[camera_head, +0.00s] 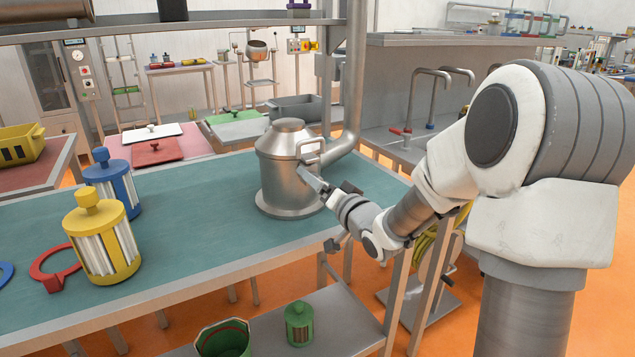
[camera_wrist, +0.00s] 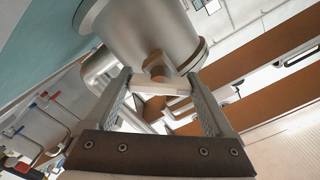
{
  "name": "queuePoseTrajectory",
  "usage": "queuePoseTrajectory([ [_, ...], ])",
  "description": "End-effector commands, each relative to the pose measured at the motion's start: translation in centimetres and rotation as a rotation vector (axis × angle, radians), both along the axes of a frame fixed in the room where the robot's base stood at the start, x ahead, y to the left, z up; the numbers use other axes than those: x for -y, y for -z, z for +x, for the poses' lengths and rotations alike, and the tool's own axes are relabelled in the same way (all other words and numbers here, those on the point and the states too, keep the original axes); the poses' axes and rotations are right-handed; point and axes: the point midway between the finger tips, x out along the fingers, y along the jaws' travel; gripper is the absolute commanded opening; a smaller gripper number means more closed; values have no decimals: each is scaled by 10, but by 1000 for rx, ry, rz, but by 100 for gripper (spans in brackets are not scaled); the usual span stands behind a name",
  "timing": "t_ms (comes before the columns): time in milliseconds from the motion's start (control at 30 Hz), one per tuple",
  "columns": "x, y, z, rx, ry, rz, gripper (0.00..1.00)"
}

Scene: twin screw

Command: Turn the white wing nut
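A metal vessel (camera_head: 287,175) with a domed lid stands on the teal table, and its rounded metal body (camera_wrist: 150,32) fills the top of the wrist view. The white wing nut (camera_wrist: 162,89) shows in the wrist view as a pale bar below a brown stud-like part on the vessel. My gripper (camera_wrist: 160,82) has its two fingers wide apart, one on each side of the nut. The nut's ends lie close to both fingers; I cannot tell if they touch. In the head view my gripper (camera_head: 315,187) is at the vessel's right side, and the nut cannot be made out.
A yellow canister (camera_head: 103,245) and a blue one (camera_head: 125,190) stand on the table's left, with a red ring (camera_head: 52,268) beside them. A metal pipe (camera_head: 348,140) rises right behind the vessel. The table's middle is clear. A green canister (camera_head: 299,322) sits on the lower shelf.

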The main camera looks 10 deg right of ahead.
Motion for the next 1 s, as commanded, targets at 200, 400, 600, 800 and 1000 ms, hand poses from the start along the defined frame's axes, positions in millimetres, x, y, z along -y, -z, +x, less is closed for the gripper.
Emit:
queuePoseTrajectory([
  [200, 0, 0, 0, 0, 0, 0, 46],
  [400, 0, 0, 0, 1, 0, -2, 29],
  [600, 0, 1, 0, 15, -1, -43, 29],
  [800, -1, 3, 0, 50, -2, -151, 29],
  [1000, -1, 3, 0, 102, 0, -304, 29],
])
